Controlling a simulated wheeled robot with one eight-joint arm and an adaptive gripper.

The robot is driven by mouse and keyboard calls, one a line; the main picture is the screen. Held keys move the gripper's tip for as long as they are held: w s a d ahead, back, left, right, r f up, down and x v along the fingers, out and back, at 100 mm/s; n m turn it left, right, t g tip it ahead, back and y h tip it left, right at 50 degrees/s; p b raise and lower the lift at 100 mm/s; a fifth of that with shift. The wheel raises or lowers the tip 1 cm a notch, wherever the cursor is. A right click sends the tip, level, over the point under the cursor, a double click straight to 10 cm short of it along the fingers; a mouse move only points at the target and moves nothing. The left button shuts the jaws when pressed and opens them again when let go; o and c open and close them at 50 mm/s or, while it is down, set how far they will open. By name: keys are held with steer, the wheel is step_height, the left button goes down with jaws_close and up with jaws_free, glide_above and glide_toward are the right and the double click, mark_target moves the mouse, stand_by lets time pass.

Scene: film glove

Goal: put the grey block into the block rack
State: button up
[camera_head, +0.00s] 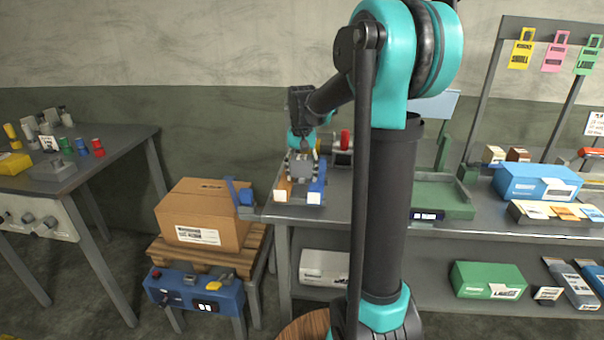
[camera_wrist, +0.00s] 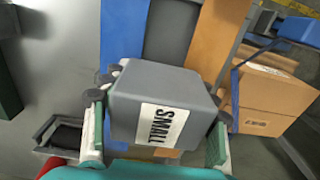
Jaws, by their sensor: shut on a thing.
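The grey block (camera_wrist: 155,85), with a white "SMALL" label, is in my gripper (camera_head: 302,164). The fingers are shut on its two sides, as the wrist view shows. The block also shows in the head view (camera_head: 301,169), in front of the wall at the left end of the long bench. Below it is the block rack, with an orange piece (camera_head: 283,191) on the left and a blue piece (camera_head: 317,191) on the right. In the wrist view a grey strip (camera_wrist: 174,28) lies between them, partly hidden by the block. I cannot tell whether the block touches the rack.
A cardboard box (camera_head: 203,215) stands on a pallet left of the bench. A green tray (camera_head: 445,200) and a blue box (camera_head: 537,182) are on the bench to the right. A separate table (camera_head: 75,165) with small coloured items is at far left.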

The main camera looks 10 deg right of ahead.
steer(key=shift+s+f, duration=0.1)
steer(key=shift+f, duration=0.35)
steer(key=shift+c, duration=0.3)
steer(key=o, duration=1.3)
steer(key=shift+o, duration=0.2)
